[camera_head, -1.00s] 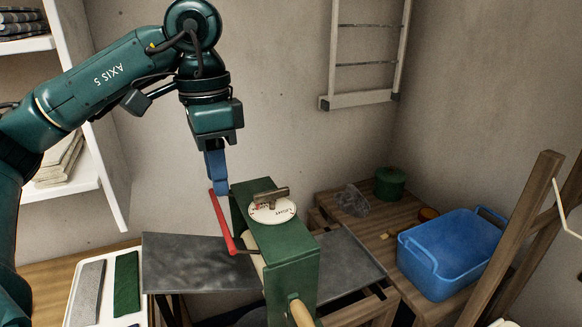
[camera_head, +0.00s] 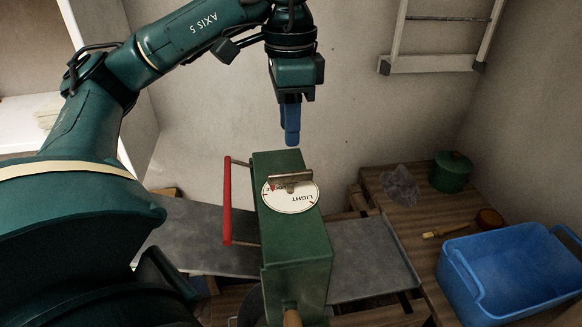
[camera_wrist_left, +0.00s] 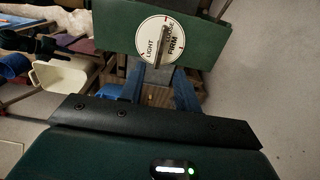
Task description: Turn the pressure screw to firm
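The pressure screw is a metal crossbar (camera_head: 291,178) standing over a round white dial (camera_head: 291,199) on top of a green box-shaped housing (camera_head: 297,255). The dial also shows in the left wrist view (camera_wrist_left: 150,38), where LIGHT and FIRM are legible with red marks. The bar (camera_wrist_left: 163,48) there stands nearly upright between the two words. My left gripper (camera_head: 291,141) points down above and behind the bar, apart from it. In the left wrist view its two blue fingers (camera_wrist_left: 160,84) are spread with nothing between them. I cannot make out my right gripper.
A red crank handle (camera_head: 227,200) stands at the housing's left side. Grey metal trays (camera_head: 365,260) extend on both sides. A wooden table at right holds a green lidded pot (camera_head: 451,172) and a brush (camera_head: 446,230). A blue tub (camera_head: 515,275) is at lower right.

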